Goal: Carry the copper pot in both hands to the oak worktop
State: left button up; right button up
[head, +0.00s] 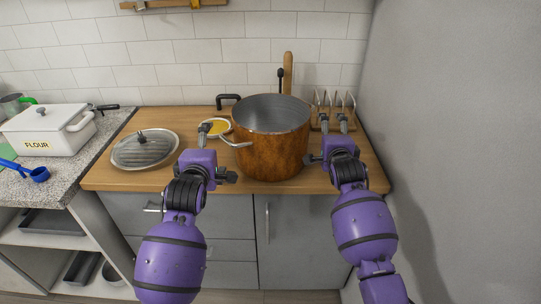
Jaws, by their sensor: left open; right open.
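The copper pot (272,150) stands upright on the oak worktop (200,125), with its grey inside visible and no lid on. One metal handle shows on its left side; the right handle is not visible. My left gripper (222,152) is open at the pot's left, close to the visible handle. My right gripper (326,142) is open at the pot's right side, near its wall. Neither gripper is seen closed on the pot; whether they touch it I cannot tell.
A round metal lid (145,149) lies on the worktop at left. A wire rack (334,108) stands at back right beside a grey wall. A white flour bin (47,130) stands on the left stone counter (75,172).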

jog(key=v, duration=0.9)
jog(key=shift+s, duration=0.35)
jog(key=shift+r, duration=0.1)
